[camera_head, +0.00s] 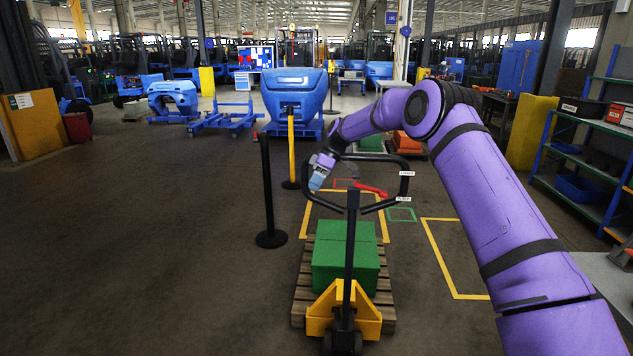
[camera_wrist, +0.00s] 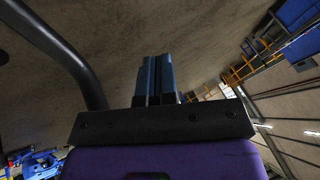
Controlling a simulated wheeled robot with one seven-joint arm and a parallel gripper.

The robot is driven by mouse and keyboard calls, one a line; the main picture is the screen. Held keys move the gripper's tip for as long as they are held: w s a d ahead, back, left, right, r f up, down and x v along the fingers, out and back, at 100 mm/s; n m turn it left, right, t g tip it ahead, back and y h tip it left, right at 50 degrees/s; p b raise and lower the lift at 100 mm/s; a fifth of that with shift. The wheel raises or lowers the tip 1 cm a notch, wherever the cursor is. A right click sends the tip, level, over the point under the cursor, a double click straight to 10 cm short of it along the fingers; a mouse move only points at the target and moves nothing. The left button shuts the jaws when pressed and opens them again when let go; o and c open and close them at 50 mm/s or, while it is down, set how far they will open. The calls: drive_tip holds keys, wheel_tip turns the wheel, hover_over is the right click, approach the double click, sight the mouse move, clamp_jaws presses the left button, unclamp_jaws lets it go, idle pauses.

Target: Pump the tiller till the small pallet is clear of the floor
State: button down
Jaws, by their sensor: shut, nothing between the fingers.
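The tiller (camera_head: 351,240) is a black upright shaft with a looped black handle, rising from a yellow pallet truck (camera_head: 343,310). The small wooden pallet (camera_head: 302,297) lies over the truck's forks and carries a green block (camera_head: 345,262). Whether there is a gap under the pallet cannot be told. My gripper (camera_head: 316,181) is at the left side of the handle loop; in the head view I cannot tell if it touches the bar. In the wrist view my gripper's fingers (camera_wrist: 154,75) are together and empty, and a black curved bar (camera_wrist: 70,55) passes to their left.
A black post (camera_head: 267,190) on a round base and a yellow post (camera_head: 291,150) stand left of the pallet. Yellow floor lines (camera_head: 437,262) mark areas near it. A blue shelf (camera_head: 590,170) stands at the right. The floor on the left is open.

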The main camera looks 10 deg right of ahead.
drive_tip(key=s+a+f, duration=0.4)
drive_tip(key=a+f, duration=0.1)
drive_tip(key=f, duration=0.1)
drive_tip(key=shift+s, duration=0.35)
drive_tip(key=shift+s+a, duration=0.15)
drive_tip(key=shift+s, duration=0.2)
idle(0.5)
idle(1.2)
